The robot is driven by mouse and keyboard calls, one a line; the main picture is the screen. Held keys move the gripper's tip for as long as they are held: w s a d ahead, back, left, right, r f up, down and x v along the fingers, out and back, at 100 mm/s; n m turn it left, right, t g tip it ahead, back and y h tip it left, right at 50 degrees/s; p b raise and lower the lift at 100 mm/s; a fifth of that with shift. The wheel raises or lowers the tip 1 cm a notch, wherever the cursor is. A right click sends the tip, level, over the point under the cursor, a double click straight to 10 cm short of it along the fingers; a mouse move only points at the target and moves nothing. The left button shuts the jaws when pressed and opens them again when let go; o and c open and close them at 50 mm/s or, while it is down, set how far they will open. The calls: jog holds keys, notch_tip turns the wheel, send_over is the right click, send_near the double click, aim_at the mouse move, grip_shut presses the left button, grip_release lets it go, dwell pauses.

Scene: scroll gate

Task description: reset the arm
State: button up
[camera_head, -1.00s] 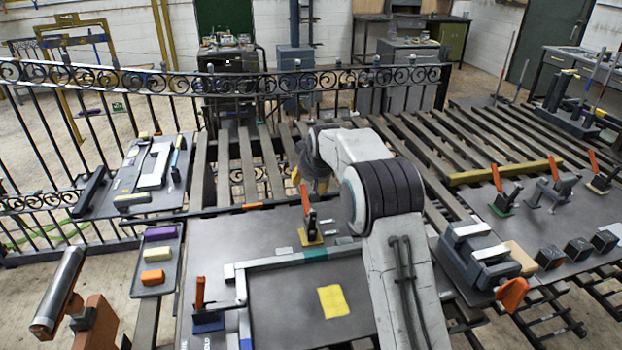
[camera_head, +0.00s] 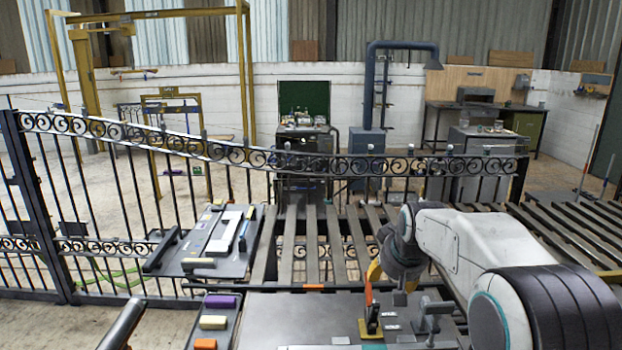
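My arm comes in from the lower right, white with dark joints, and bends down at its far end. My gripper (camera_head: 375,272) is at that end, pointing down, with a yellow part showing. It is over the back part of the dark work table (camera_head: 290,318), close to an orange-handled toggle clamp (camera_head: 371,314). The wrist hides most of the fingers, so I cannot tell whether they are open or shut, or whether they touch the clamp. No held object shows.
A black scroll gate (camera_head: 250,157) runs across behind the table. A grey clamp (camera_head: 432,318) stands right of the orange one. At left are a dark board (camera_head: 205,245) with tools and a small tray with a purple block (camera_head: 220,301) and others. Slatted benches lie behind.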

jog(key=s+f+g, duration=0.2)
jog(key=s+f, duration=0.1)
jog(key=s, duration=3.1)
jog(key=shift+s+a, duration=0.15)
jog(key=shift+s, duration=0.05)
